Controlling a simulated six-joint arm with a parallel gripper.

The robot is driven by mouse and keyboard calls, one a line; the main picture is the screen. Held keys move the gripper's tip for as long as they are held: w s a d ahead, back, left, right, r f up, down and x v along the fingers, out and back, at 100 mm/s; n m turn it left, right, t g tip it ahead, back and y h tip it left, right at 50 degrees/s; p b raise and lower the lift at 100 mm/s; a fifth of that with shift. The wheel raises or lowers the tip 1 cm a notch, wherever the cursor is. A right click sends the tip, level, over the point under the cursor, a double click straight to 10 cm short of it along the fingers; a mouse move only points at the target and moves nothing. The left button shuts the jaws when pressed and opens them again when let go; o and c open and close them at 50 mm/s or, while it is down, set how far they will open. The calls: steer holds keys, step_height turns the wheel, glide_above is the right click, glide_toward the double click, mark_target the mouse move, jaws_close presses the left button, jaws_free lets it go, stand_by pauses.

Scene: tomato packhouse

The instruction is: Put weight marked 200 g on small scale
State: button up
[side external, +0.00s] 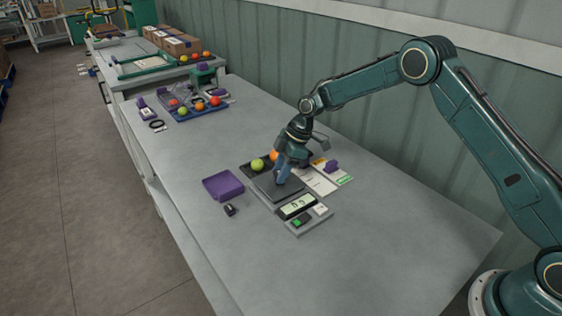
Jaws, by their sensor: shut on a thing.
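The small scale (303,220) stands on the grey table, with a dark flat pan (268,190), a lit display (297,207) and a green button. I cannot read the display surely. My gripper (281,177) points down over the back part of the pan, its fingertips low and close to it. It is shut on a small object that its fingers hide. I cannot tell whether that object touches the pan. No 200 g marking can be read. A small black object (230,210) lies on the table left of the scale.
A purple open box (223,185) stands left of the scale. A dark tray with a green tomato (257,165) and an orange one (274,155) is behind it. Papers (318,181) and a purple item (331,166) lie to the right. The front table is clear.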

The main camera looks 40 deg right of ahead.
steer(key=shift+f, duration=0.1)
steer(key=o, duration=1.1)
steer(key=v, duration=1.2)
steer(key=shift+s, duration=0.15)
